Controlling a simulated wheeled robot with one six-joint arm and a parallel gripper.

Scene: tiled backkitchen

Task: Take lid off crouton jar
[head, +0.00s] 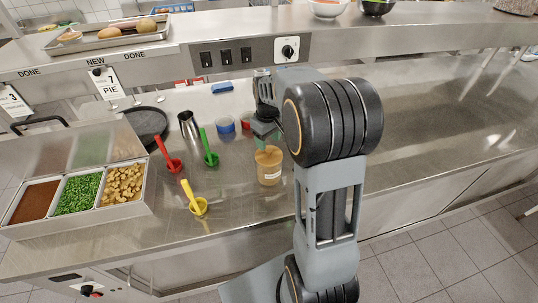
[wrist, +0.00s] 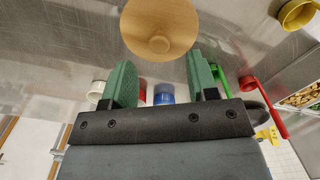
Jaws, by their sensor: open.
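The crouton jar (head: 269,174) stands upright on the steel counter, left of my arm in the head view. It has a pale label and tan contents. Its round wooden lid (head: 269,155) sits on top. In the wrist view the lid (wrist: 160,30) with its small centre knob lies beyond my fingertips, centred between them. My gripper (wrist: 161,76) is open, with green finger pads apart and nothing between them. In the head view my gripper (head: 266,137) is just above and behind the lid, apart from it as far as I can see.
Red (head: 173,163), green (head: 210,157) and yellow (head: 198,205) scoops lie left of the jar. A metal cup (head: 189,126) and a blue cup (head: 225,125) stand behind. A three-part topping container (head: 148,207) is at left. The counter right of my arm is clear. A shelf overhangs the back.

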